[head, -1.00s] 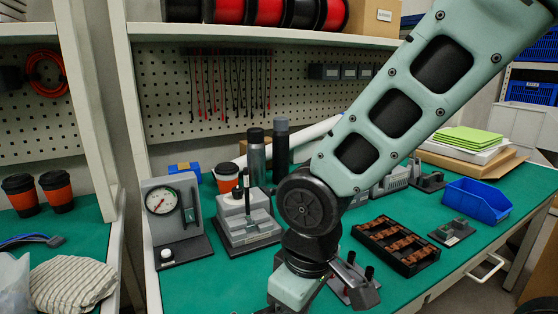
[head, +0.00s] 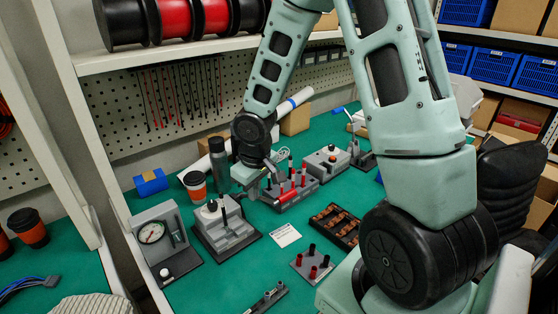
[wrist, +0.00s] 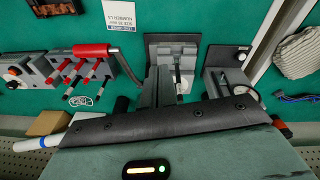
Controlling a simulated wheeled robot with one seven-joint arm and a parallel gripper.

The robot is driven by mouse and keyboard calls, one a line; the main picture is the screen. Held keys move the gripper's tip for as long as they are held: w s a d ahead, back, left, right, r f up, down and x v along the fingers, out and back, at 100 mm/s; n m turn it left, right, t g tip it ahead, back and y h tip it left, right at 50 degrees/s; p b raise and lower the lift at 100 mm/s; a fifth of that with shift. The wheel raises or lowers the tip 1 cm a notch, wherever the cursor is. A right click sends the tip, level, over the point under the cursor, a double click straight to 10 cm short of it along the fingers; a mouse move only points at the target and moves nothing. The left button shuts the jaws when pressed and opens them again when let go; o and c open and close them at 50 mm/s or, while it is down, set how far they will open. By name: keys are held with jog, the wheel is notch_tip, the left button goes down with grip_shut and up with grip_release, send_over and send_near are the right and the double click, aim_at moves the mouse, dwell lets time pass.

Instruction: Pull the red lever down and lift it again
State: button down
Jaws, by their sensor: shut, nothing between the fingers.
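The red lever (head: 294,196) has a thick red grip lying crosswise along the front of a grey switch block (head: 311,184) at the back of the green bench. I cannot tell how far up or down the lever stands. My gripper (head: 270,178) is just left of the block in the head view, partly hidden by the wrist. In the wrist view my gripper's fingers (wrist: 158,78) are together and empty, to the right of the lever's bar.
A grey press-like fixture (head: 226,232) and a dial gauge stand (head: 152,233) are on the left. A grey box with an orange knob (head: 325,163) is behind right. A cup (head: 195,188) and bottle (head: 219,165) stand behind. A white card (head: 285,235) lies in front on open mat.

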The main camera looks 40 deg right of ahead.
jog(key=d+r+m+p, duration=0.2)
jog(key=d+r+p, duration=0.5)
jog(key=d+p, duration=0.55)
jog(key=b, duration=0.2)
send_near(287, 194)
jog(key=f, duration=0.1)
jog(key=w+f, duration=0.1)
jog(key=f, duration=0.1)
jog(key=w+f, duration=0.1)
jog(key=f, duration=0.1)
jog(key=shift+d, duration=0.2)
jog(key=shift+s+f, duration=0.1)
jog(key=shift+f, duration=0.6)
